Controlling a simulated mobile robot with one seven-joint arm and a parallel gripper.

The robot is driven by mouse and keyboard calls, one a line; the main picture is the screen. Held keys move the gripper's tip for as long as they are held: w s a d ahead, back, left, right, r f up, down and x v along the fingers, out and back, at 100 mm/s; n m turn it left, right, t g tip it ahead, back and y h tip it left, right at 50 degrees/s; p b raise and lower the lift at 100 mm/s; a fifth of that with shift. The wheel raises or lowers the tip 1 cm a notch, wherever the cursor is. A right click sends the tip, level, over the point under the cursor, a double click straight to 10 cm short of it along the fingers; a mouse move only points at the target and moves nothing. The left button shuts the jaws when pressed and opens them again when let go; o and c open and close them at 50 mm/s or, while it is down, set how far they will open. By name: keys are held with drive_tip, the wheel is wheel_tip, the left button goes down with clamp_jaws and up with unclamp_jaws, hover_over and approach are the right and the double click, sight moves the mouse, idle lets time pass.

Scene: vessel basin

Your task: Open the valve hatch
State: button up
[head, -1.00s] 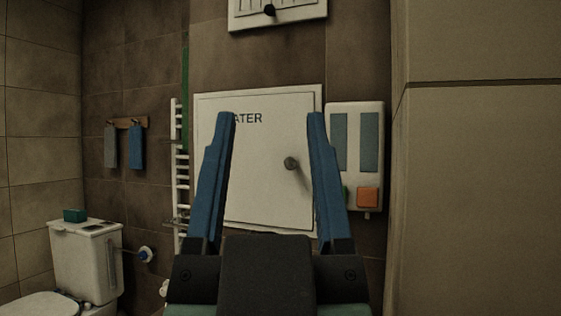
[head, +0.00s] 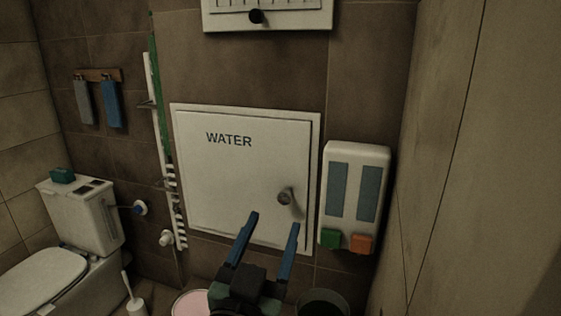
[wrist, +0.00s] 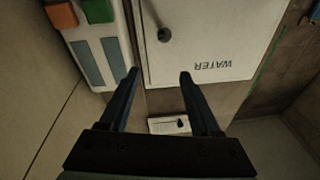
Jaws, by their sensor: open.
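The valve hatch (head: 225,175) is a white square door marked WATER, set in a frame on the brown tiled wall. It looks shut. Its grey round knob (head: 286,196) is near the right edge. My gripper (head: 273,220) is open and empty, with blue fingers, below and slightly left of the knob in the head view. In the wrist view the picture is upside down: the hatch (wrist: 215,40) and knob (wrist: 164,35) are at the top, beyond the fingertips of my gripper (wrist: 159,73). The fingers appear apart from the knob.
A white dispenser (head: 354,190) with green and orange buttons hangs right of the hatch. A white rail (head: 170,190) stands left of it. A white panel (head: 266,14) is above. The toilet (head: 75,250) is far left. A pink-topped container (head: 192,303) and dark bin (head: 323,303) are below.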

sight(283, 199)
drive_tip(key=w+p, duration=0.3)
drive_tip(key=p, duration=0.3)
drive_tip(key=w+d+f+g+p, duration=0.1)
drive_tip(key=w+p, duration=0.2)
drive_tip(key=p, duration=0.3)
drive_tip(key=w+g+p, duration=0.1)
drive_tip(key=w+p, duration=0.2)
drive_tip(key=p, duration=0.3)
drive_tip(key=shift+w+d+f+n+h, duration=0.2)
drive_tip(key=shift+w+n+h, duration=0.1)
drive_tip(key=shift+n+h, duration=0.1)
drive_tip(key=shift+c, duration=0.3)
clamp_jaws()
idle(0.9)
